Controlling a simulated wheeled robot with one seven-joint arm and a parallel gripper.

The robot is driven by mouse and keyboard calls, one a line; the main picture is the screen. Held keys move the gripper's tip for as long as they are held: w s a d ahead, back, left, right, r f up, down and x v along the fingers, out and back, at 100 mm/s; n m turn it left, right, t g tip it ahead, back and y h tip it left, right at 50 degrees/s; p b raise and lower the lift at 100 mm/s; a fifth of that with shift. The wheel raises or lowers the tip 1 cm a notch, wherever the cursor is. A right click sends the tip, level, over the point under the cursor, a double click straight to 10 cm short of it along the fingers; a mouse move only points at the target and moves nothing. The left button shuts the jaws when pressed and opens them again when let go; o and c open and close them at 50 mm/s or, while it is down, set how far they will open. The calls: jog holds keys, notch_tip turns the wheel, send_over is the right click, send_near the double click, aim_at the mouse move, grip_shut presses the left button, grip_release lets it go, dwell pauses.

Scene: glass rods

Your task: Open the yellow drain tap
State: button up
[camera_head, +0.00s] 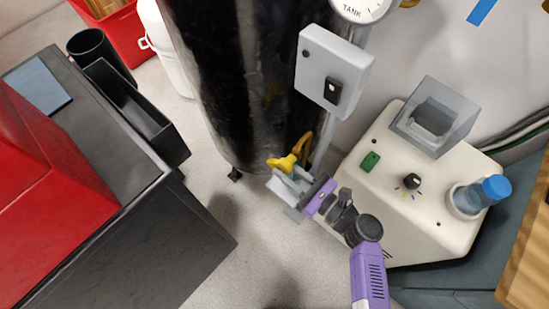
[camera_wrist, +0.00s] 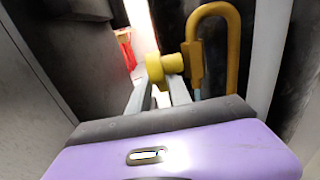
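The yellow drain tap (camera_head: 283,163) is low on the front of the dark tank, at the end of a curved, darker yellow pipe (camera_head: 305,145). In the wrist view, the rounded yellow tap part (camera_wrist: 165,67) is at my fingertips, with the yellow pipe loop (camera_wrist: 233,50) rising behind it to the right. My gripper (camera_head: 284,178) is right at the tap, its grey fingers just below the yellow part. In the wrist view, my gripper's fingers (camera_wrist: 160,88) have a small gap between them, and the tips are partly hidden by the tap. I cannot tell whether they press on it.
The dark tank (camera_head: 235,80) stands behind the tap, with a grey switch box (camera_head: 332,65) above. A cream machine (camera_head: 425,200) is close on the right. A black cabinet (camera_head: 130,250) stands at left, a red crate (camera_head: 110,30) behind. Grey floor (camera_head: 255,265) is clear between.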

aim_at(273, 161)
jog(key=shift+x, duration=2.45)
grip_shut()
